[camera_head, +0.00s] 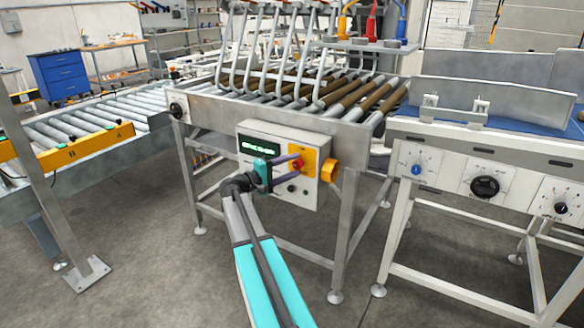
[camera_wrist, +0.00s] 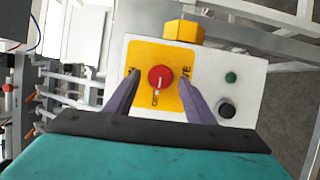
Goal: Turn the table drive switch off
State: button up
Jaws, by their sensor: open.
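The red rotary switch (camera_head: 297,164) sits on a yellow plate (camera_head: 305,153) on the front of a pale control box (camera_head: 282,195) under the roller table. In the wrist view the red switch (camera_wrist: 160,76) is near the middle, with a light pointer mark running down from it in the picture. Labels on the yellow plate are partly hidden by my fingers and too small to read. My gripper (camera_head: 289,167) is open at the box front. Its two purple fingers (camera_wrist: 158,80) stand on either side of the switch, with visible gaps in the wrist view.
The box also has a green display (camera_head: 259,147), a yellow-orange part (camera_head: 329,171) on its side, and green and black buttons (camera_wrist: 227,108). A bench with a blue knob (camera_head: 416,169) and black dials (camera_head: 485,186) stands right. A roller conveyor (camera_head: 75,122) stands left.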

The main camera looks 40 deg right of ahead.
jog(key=w+a, duration=0.2)
jog(key=a, duration=1.1)
jog(key=shift+a+b, duration=0.2)
jog(key=shift+b, duration=0.15)
